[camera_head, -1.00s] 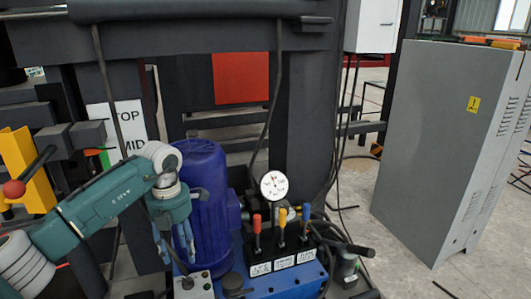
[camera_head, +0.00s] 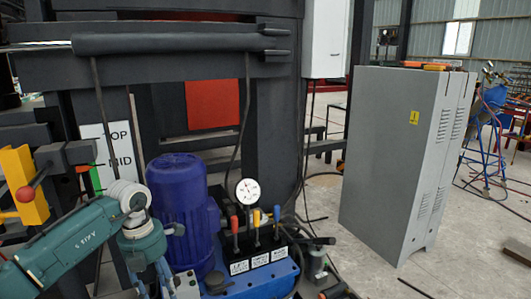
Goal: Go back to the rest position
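My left arm comes in from the lower left, teal with pale joints. Its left gripper (camera_head: 160,284) points down at the bottom of the picture, in front of the blue motor (camera_head: 180,205) of a hydraulic unit. The fingers are small and partly cut off by the lower edge, so I cannot tell how far apart they are. I see nothing clearly held in them. My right gripper is not in view.
A round gauge (camera_head: 248,192) and red, yellow and blue-handled levers (camera_head: 256,232) stand right of the motor. A dark press frame (camera_head: 270,130) rises behind. A grey cabinet (camera_head: 390,150) stands at the right, with open floor (camera_head: 480,240) beyond it.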

